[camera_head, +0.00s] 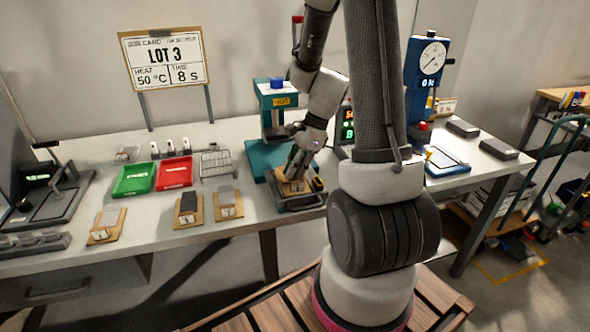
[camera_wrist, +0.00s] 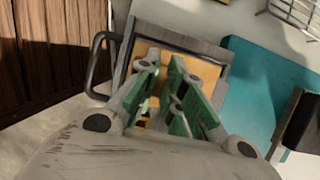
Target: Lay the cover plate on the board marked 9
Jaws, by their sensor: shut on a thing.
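My gripper (camera_head: 297,172) points down over a tan board (camera_head: 283,188) in a dark handled tray (camera_head: 302,203) in front of the teal press. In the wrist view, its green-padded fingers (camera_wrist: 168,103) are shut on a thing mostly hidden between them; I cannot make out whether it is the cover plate. The tan board (camera_wrist: 206,70) lies beneath the fingers. Three more tan boards, left (camera_head: 97,236), middle (camera_head: 181,223) and right (camera_head: 231,213), stand along the table front with grey pieces on them. Their labels are too small to read, so I cannot tell which is 9.
The teal press (camera_head: 262,158) stands just behind the tray. A green tray (camera_head: 134,180), a red tray (camera_head: 174,171) and a wire rack (camera_head: 216,164) lie to the left. A blue dial press (camera_head: 412,72) and dark blocks stand to the right. Bare tabletop lies left of the dark tray.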

